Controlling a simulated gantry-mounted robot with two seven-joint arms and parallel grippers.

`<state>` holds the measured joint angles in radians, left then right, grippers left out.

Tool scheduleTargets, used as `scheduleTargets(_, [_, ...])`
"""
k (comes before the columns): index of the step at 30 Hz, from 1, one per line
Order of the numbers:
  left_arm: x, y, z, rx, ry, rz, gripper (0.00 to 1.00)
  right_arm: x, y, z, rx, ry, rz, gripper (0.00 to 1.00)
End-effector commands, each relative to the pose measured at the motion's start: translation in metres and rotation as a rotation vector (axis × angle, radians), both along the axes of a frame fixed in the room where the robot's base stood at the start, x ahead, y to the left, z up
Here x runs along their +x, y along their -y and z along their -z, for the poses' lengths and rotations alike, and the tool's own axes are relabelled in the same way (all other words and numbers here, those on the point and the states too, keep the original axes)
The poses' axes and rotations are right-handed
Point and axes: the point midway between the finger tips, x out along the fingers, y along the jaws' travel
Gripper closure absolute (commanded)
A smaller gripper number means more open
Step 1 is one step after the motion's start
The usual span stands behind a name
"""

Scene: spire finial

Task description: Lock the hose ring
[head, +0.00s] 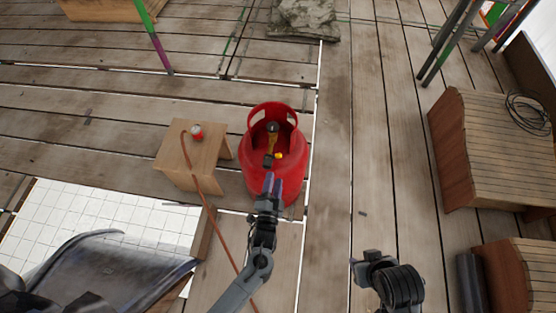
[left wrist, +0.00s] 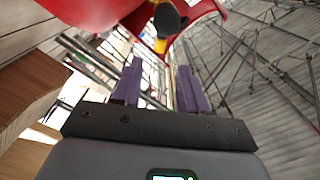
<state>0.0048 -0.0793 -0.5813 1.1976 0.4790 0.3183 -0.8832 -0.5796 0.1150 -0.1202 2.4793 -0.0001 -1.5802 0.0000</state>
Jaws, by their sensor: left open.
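A red gas cylinder (head: 258,178) stands upright on the plank floor. Inside its collar is a valve (head: 272,128) with a dark knob and yellow-brown body; a dark piece with a yellow part (head: 278,155) shows at its near side. An orange-brown hose (head: 220,228) runs from the small wooden stool to the floor. I cannot tell which part is the hose ring. My left gripper (head: 272,184) is at the cylinder's near side, open and empty. In the left wrist view its purple fingers (left wrist: 160,88) are apart below the collar (left wrist: 90,12) and knob (left wrist: 170,20). My right gripper (head: 362,266) is low, right of the cylinder, its jaws unclear.
The wooden stool (head: 174,163) stands left of the cylinder with a small red and white item (head: 196,131) on it. A white tiled surface (head: 125,213) lies at left. A slatted wooden bench (head: 490,150) with a dark coil (head: 528,112) is at right. Planks between are mostly clear.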

Motion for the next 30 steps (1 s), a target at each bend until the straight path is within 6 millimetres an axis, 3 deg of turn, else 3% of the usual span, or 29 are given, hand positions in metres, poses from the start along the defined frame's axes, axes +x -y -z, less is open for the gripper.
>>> scheduleTargets(18, [0.086,0.011,0.003,0.0,0.004,-0.001,0.57,0.0,0.002,0.048,-0.009,0.001,-0.005,0.62])
scheduleTargets(30, [0.105,0.013,0.0,0.0,0.001,-0.001,0.57,0.0,0.001,0.057,-0.004,0.001,-0.002,0.62])
